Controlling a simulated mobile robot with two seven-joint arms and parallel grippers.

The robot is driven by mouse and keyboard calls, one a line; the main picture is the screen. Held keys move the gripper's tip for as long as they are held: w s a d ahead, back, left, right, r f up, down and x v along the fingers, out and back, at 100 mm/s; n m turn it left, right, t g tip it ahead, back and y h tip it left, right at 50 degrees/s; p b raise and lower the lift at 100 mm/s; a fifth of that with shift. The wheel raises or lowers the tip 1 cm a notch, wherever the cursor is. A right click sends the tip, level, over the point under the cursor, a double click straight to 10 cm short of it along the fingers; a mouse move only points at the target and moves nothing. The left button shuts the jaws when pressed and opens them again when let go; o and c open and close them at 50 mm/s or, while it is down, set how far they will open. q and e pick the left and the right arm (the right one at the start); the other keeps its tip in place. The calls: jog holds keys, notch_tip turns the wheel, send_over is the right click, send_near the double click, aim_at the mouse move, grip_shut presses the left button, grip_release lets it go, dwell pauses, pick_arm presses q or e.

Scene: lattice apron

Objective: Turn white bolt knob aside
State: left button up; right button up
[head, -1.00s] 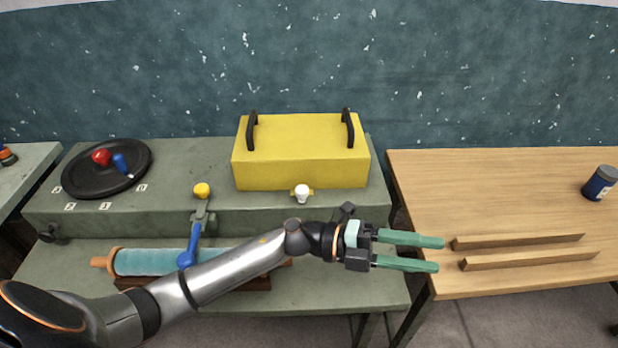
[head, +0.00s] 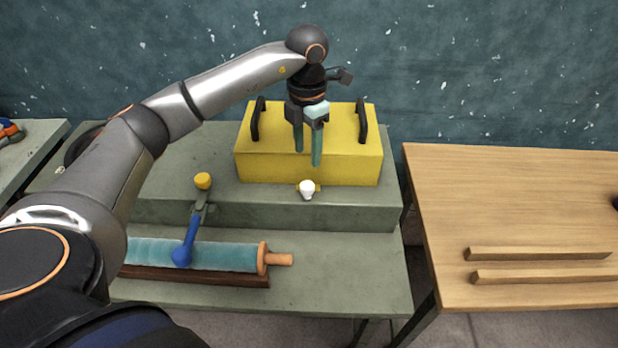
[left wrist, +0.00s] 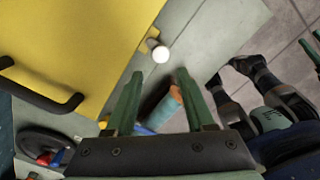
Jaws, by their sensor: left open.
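The white bolt knob (head: 307,190) sits on a small yellow mount at the front foot of the yellow box (head: 260,166). In the left wrist view the knob (left wrist: 160,54) shows beyond my fingertips, toward the top. My left gripper (head: 308,158) is open and empty, pointing down in front of the box's top and front face, above the knob. Its two green fingers (left wrist: 158,74) are apart, and the knob is not between them. Green finger-like parts, probably of my right gripper (left wrist: 313,43), show at the right edge of the left wrist view, cut off.
The box has two black handles (head: 362,120). Left of the knob stands a lever with a yellow knob (head: 203,181) and blue end. A teal roller (head: 215,256) lies in front on the lower bench. The wooden table (head: 510,205) at right holds two wooden strips.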

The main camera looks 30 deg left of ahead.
aim_at(308, 184)
pick_arm(q)
notch_tip(308, 184, down, 10)
jog(key=shift+p, duration=0.6)
grip_shut()
